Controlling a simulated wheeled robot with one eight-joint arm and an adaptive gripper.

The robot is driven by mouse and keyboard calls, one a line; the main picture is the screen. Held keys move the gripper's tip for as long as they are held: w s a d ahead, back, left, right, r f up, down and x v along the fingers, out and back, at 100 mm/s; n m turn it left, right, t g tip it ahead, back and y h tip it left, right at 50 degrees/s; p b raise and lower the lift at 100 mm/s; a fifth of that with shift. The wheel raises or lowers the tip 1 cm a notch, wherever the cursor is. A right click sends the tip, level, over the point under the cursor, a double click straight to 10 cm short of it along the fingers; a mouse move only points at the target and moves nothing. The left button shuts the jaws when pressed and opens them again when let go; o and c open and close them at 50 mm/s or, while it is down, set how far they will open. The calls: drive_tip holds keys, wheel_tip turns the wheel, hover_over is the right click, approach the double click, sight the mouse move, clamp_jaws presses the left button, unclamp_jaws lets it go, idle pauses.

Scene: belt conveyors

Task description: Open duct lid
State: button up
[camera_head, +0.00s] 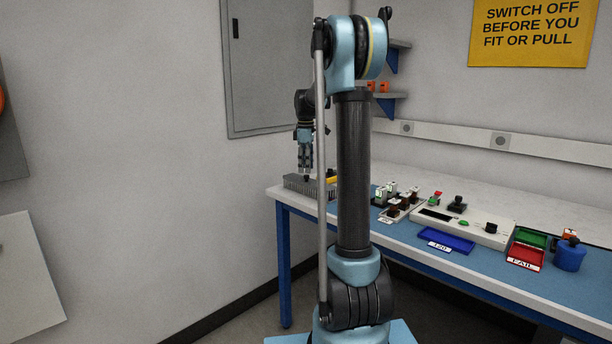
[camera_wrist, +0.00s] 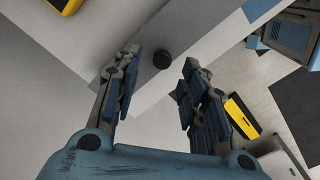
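The grey slotted duct (camera_head: 296,186) lies at the left end of the bench. In the wrist view a flat grey strip, which looks like the duct lid (camera_wrist: 195,42), runs diagonally under my gripper. A round black knob (camera_wrist: 162,60) stands on it. My gripper (camera_head: 306,172) points down over the duct in the head view. In the wrist view my gripper (camera_wrist: 160,62) is open, with the knob between and just beyond its two fingertips. I cannot tell how far above the knob the fingertips are. The lid looks to be lying flat on the duct.
A yellow object (camera_head: 332,179) lies beside the duct. To the right on the bench (camera_head: 270,190) stand small components, a pale test box (camera_head: 470,226), a blue tray (camera_head: 446,243), a red tray (camera_head: 524,257) and a blue pot (camera_head: 569,256). The wall is behind.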

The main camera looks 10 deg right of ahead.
drive_tip(key=shift+f, duration=1.8)
drive_tip(key=shift+c, duration=0.3)
clamp_jaws()
